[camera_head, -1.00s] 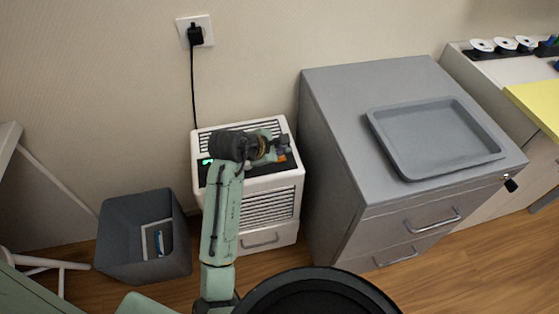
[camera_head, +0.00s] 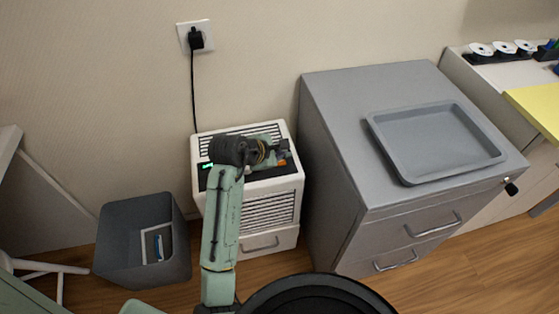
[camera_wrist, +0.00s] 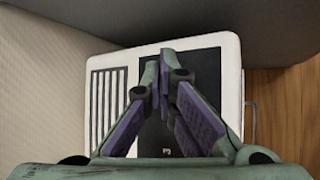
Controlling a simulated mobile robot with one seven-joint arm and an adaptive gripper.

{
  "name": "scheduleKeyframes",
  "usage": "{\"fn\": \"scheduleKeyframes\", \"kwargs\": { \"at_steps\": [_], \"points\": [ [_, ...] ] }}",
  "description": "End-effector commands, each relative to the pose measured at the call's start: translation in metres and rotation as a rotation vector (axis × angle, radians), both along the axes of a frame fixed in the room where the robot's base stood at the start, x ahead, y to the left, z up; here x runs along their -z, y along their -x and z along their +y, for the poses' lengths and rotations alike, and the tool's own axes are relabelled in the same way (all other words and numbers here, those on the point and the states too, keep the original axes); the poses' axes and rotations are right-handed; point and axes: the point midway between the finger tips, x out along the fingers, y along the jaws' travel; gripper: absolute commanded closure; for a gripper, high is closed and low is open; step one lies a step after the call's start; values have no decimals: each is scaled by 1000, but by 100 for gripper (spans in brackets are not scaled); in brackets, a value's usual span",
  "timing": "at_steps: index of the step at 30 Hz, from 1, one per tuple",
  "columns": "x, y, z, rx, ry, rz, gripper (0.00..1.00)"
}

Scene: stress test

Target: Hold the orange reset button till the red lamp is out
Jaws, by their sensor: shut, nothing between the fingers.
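A white appliance (camera_head: 269,213) with a slatted top and front grille stands on the floor against the wall; its top also shows in the wrist view (camera_wrist: 233,95). A black panel (camera_wrist: 207,72) is set in its top. A small orange patch (camera_head: 282,162), probably the reset button, shows beside my gripper (camera_head: 281,151) in the head view. In the wrist view my gripper (camera_wrist: 164,78) is shut and empty over the panel. The fingers hide part of the panel, and no orange shows there. Whether they touch the button I cannot tell. I see no red lamp.
A green light (camera_head: 207,166) glows at the panel's left. A grey cabinet (camera_head: 334,160) with a grey tray (camera_head: 385,156) on top stands close on the right. A dark bin (camera_head: 120,243) stands at the left. A black cord (camera_head: 193,95) runs from the wall socket (camera_head: 208,30) behind the appliance.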

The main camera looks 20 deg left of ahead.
Motion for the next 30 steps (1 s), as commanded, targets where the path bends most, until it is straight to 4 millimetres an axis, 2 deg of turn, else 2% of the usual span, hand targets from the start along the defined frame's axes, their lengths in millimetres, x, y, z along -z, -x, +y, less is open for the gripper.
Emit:
{"fn": "scheduleKeyframes", "kwargs": {
  "at_steps": [30],
  "points": [
    [9, 0, 0, 1, 0, 1, 100]
  ]
}}
